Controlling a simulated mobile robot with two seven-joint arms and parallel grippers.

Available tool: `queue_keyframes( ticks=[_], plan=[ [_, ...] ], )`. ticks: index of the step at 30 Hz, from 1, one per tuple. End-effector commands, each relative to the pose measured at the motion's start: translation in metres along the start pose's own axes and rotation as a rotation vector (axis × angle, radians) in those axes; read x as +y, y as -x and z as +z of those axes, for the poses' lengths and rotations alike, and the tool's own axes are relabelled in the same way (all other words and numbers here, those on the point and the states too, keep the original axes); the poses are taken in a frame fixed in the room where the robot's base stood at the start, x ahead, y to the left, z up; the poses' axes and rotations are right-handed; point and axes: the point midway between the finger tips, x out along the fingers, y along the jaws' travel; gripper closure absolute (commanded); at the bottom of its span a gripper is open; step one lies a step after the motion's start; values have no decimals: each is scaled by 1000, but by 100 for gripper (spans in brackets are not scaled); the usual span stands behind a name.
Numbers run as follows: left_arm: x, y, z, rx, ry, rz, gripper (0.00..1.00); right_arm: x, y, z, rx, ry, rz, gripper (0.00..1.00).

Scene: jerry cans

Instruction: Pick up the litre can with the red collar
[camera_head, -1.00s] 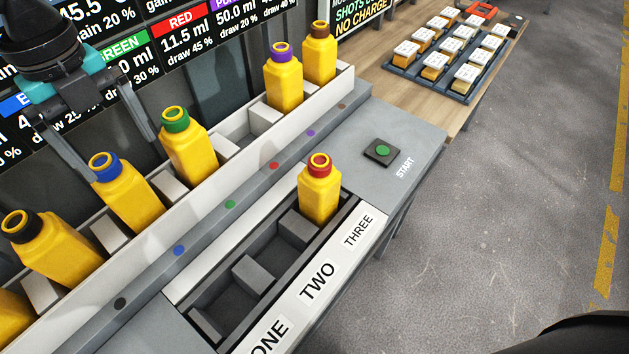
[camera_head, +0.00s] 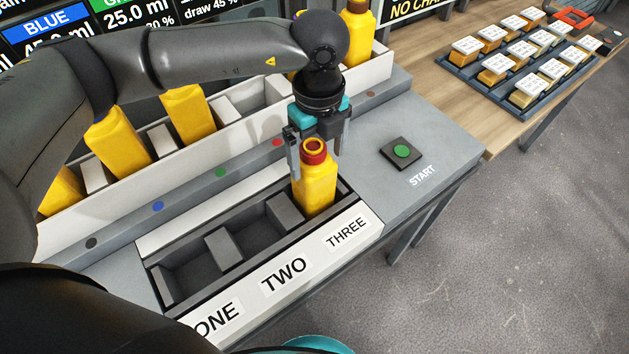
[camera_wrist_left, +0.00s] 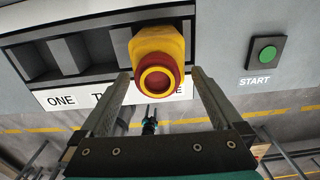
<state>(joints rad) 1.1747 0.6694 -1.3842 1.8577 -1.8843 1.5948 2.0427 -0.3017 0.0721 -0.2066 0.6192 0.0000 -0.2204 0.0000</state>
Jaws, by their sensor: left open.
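The yellow can with the red collar (camera_head: 315,180) stands upright in the THREE compartment of the front tray (camera_head: 155,285). My left gripper (camera_head: 315,158) is right above it, pointing down and open, with a finger on either side of the collar. In the left wrist view the red collar (camera_wrist_left: 157,82) shows between the two open fingers of my left gripper (camera_wrist_left: 165,90), apart from both as far as I can tell.
Compartments ONE and TWO are empty. A rear rack (camera_head: 378,68) holds other yellow cans, partly hidden by my left arm. A green START button (camera_head: 401,151) sits to the right. A tray of small labelled yellow containers (camera_head: 560,88) lies on the wooden table (camera_head: 440,95).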

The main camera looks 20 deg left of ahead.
Motion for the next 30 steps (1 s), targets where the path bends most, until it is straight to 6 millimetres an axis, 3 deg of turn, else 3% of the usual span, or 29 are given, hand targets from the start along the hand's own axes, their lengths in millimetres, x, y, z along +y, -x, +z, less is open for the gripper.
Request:
queue_keyframes(
  ticks=[7, 15, 24, 30],
  plan=[
    [1, -19, 1, 0, -1, 3, 0, 7, 0, 1, 0, -3, 9, 50],
    [3, -56, 3, 1, -1, 2, 0, 9, -1, 1, 0, -5, 12, 50],
    [2, -60, 3, 0, -2, 0, 0, 9, -1, 0, 1, -5, 12, 50],
    [2, -60, 3, 0, -1, 0, 22, 9, -1, 0, 1, -4, 12, 50]
  ],
)
